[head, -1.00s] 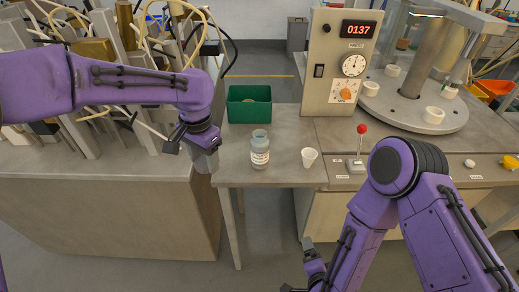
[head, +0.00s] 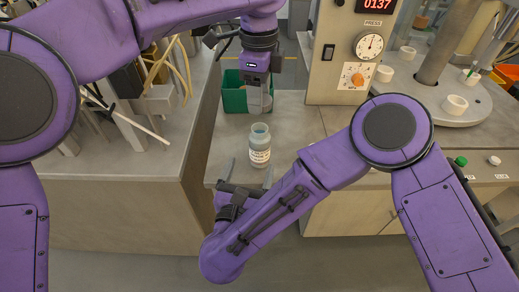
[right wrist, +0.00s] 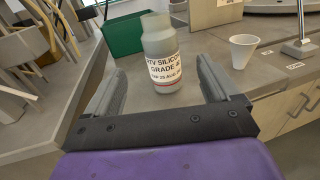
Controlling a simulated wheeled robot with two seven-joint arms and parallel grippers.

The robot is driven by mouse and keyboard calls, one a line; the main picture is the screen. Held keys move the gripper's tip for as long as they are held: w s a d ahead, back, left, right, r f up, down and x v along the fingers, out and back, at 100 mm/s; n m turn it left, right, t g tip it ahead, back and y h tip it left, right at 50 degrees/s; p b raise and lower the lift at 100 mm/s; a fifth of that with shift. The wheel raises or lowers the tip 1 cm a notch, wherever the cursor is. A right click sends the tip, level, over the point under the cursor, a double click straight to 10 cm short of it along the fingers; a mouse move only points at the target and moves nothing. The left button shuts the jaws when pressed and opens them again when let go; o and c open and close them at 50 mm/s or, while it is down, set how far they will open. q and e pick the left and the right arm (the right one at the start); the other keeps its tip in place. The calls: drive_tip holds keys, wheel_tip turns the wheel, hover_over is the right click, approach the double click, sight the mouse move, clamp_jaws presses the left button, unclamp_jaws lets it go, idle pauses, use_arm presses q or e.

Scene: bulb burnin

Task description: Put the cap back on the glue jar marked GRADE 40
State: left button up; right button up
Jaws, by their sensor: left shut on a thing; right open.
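The glue jar (head: 260,145) stands upright and uncapped near the bench's front edge; its mouth shows in the head view. In the right wrist view the jar (right wrist: 163,55) has a white label reading "RTV SILICO…" and "GRADE 4…", cut at the right. My right gripper (head: 250,172) is open, its fingers pointing at the jar with one on each side, not closed on it. No cap can be clearly identified.
A white cup (right wrist: 242,50) stands right of the jar. A control box (head: 340,60) with dial and display stands behind. Green (head: 461,161) and white (head: 494,160) round pieces sit on the right counter. A round platform (head: 450,100) carries white rings.

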drive_tip(key=x, duration=0.3)
drive_tip(key=shift+f, duration=0.15)
drive_tip(key=x, duration=0.7)
drive_tip(key=shift+w+d, duration=0.1)
drive_tip(key=shift+d, duration=0.15)
drive_tip(key=shift+w+d, duration=0.1)
drive_tip(key=shift+w, duration=0.55)
drive_tip(key=c, duration=1.5)
use_arm(q)
hover_over(259, 128)
drive_tip(key=shift+f, duration=2.5)
drive_tip(key=shift+f, duration=0.9)
drive_tip(key=shift+f, duration=0.55)
